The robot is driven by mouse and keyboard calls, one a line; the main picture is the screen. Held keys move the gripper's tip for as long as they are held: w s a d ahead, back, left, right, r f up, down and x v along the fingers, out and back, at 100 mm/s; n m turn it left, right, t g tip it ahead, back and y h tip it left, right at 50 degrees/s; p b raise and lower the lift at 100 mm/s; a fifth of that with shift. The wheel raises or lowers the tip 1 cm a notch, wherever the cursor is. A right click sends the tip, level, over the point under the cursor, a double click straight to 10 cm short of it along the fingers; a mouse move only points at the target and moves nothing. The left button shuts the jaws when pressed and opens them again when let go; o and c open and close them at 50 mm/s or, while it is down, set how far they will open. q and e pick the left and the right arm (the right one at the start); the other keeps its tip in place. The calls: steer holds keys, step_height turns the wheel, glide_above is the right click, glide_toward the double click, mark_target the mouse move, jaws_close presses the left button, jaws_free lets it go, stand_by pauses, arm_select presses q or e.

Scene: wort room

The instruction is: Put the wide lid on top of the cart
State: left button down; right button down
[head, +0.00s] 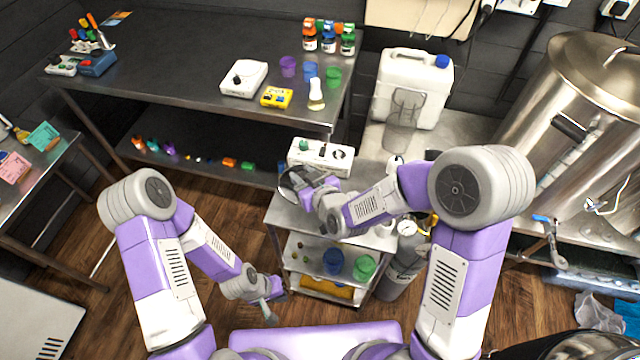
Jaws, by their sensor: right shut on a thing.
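The steel cart (284,214) stands in the middle, with its top shelf partly covered by my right arm. My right gripper (297,183) is over the back left part of the cart top. It is shut on a round, thin-rimmed thing that looks like the wide lid (284,188), mostly hidden by the gripper. I cannot tell whether the lid touches the cart top. My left gripper (273,306) hangs low in front of the cart's left side, away from the lid. Its fingers are too small to judge.
A white device (321,156) stands at the cart's back edge. Lower shelves hold a blue cup (333,261) and a green cup (364,267). A grey cylinder (399,281) stands right of the cart. A dark-topped table (190,60) is behind, a steel kettle (570,120) at right.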

step_height(320, 180, down, 3)
steer(key=shift+s+f+b, duration=0.15)
steer(key=shift+b, duration=0.15)
step_height(320, 180, down, 4)
steer(key=shift+f+b, duration=0.15)
steer(key=shift+b, duration=0.45)
steer(key=shift+f, duration=0.15)
steer(key=c, duration=0.7)
jaws_free()
